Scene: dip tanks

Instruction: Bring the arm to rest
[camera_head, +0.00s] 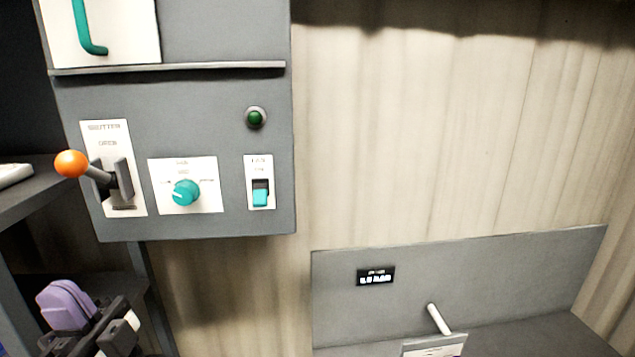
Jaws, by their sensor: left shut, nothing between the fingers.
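My left gripper (108,330) shows at the bottom left edge, below the control panel and in front of the dark shelf. It is dark with light grey parts, and its jaws are shut with nothing between them. It is apart from the panel's controls. Most of my left arm is out of the picture. My right gripper is not in view.
A grey control panel (190,105) carries an orange-knobbed shutter lever (71,164), a teal dial (186,192), a rocker switch (261,193) and a green button (255,118). A grey unit (460,280) with a small display stands at lower right. Bare wall lies between.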

